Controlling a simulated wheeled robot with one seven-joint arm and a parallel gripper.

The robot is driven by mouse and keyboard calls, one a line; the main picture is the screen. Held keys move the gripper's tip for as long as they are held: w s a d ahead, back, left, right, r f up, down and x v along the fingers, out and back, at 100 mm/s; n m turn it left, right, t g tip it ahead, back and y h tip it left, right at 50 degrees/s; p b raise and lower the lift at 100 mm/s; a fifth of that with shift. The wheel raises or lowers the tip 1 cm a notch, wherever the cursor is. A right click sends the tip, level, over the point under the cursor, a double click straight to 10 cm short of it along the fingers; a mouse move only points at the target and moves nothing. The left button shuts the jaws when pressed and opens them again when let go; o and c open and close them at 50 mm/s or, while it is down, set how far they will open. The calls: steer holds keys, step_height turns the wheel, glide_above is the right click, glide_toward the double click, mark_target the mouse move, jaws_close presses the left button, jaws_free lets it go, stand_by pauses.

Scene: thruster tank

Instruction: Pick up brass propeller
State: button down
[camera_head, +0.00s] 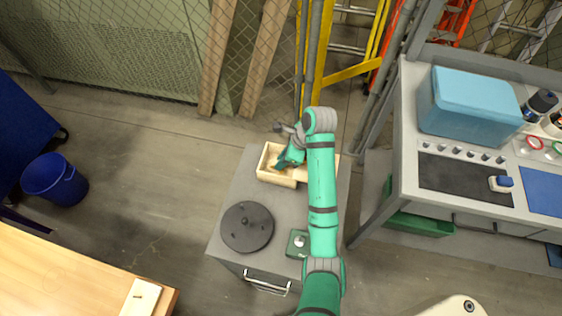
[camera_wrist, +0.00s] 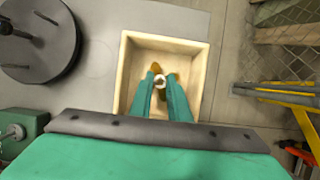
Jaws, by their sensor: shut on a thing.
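The brass propeller (camera_wrist: 158,81) shows in the wrist view as a small brownish-gold piece with a pale ring-like hub, between the fingertips of my gripper (camera_wrist: 162,84). My gripper is shut on it. Both are inside the outline of an open cream box (camera_wrist: 205,60); I cannot tell whether the propeller touches the box floor. In the head view my gripper (camera_head: 284,164) reaches down into the same box (camera_head: 275,179), and the propeller is hidden there by the gripper and arm.
The box stands on a grey cabinet top (camera_head: 232,190). A black round disc (camera_head: 246,227) and a small green device (camera_head: 297,243) stand on the same top, nearer the front. A workbench (camera_head: 408,130) with a blue cooler box (camera_head: 470,102) is at the right.

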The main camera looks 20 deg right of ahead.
steer(key=shift+v, duration=0.95)
steer(key=shift+s+a+r, duration=0.1)
steer(key=shift+s+r, duration=0.15)
steer(key=shift+r, duration=0.2)
steer(key=shift+s+a+r, duration=0.1)
steer(key=shift+s+r, duration=0.1)
steer(key=shift+r, duration=0.25)
steer(key=s+a+r, duration=0.4)
steer(key=s+r, duration=0.4)
steer(key=s, duration=0.4)
steer(key=shift+r, duration=0.2)
steer(key=shift+a, duration=0.1)
